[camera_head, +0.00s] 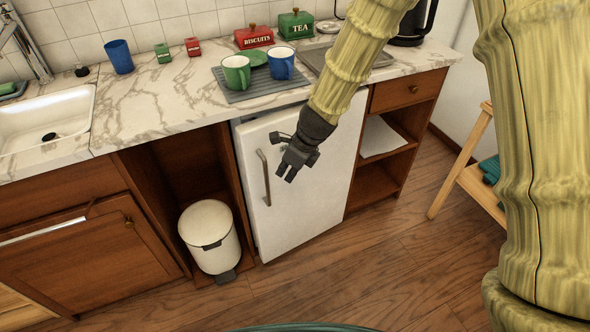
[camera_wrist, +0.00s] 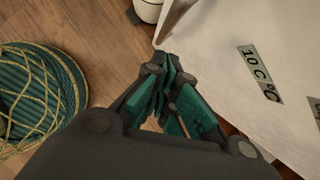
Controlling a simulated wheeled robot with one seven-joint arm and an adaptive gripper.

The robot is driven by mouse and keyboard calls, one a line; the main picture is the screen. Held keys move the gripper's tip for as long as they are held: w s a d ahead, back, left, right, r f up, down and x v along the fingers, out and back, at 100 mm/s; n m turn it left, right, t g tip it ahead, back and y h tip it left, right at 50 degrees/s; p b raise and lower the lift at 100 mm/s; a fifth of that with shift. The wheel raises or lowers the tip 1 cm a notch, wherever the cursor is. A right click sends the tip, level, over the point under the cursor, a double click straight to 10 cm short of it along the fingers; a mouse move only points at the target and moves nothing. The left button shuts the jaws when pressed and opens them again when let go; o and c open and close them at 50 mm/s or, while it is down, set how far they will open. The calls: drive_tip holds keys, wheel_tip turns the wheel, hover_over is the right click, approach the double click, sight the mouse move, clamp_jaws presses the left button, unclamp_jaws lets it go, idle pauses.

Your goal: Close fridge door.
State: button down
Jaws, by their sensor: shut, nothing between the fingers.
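The white fridge door (camera_head: 315,190) stands under the counter in the head view, with an upright metal handle (camera_head: 264,177) near its left edge. It looks shut or nearly shut; I cannot tell whether a small gap remains. My dark gripper (camera_head: 287,174) is in front of the door's upper part, just right of the handle. Its fingers are together and empty; contact with the door cannot be told.
A white pedal bin (camera_head: 210,235) stands in the open bay left of the fridge. Wooden shelves (camera_head: 378,180) are to its right, and a wooden stand (camera_head: 460,165) is farther right. Mugs and tins sit on the marble counter (camera_head: 155,110).

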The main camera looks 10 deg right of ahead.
drive_tip(key=shift+w+a, duration=0.3)
drive_tip(key=shift+a, duration=0.25)
drive_tip(key=shift+w+a, duration=0.3)
drive_tip(key=shift+a, duration=0.25)
drive_tip(key=shift+r, duration=0.1)
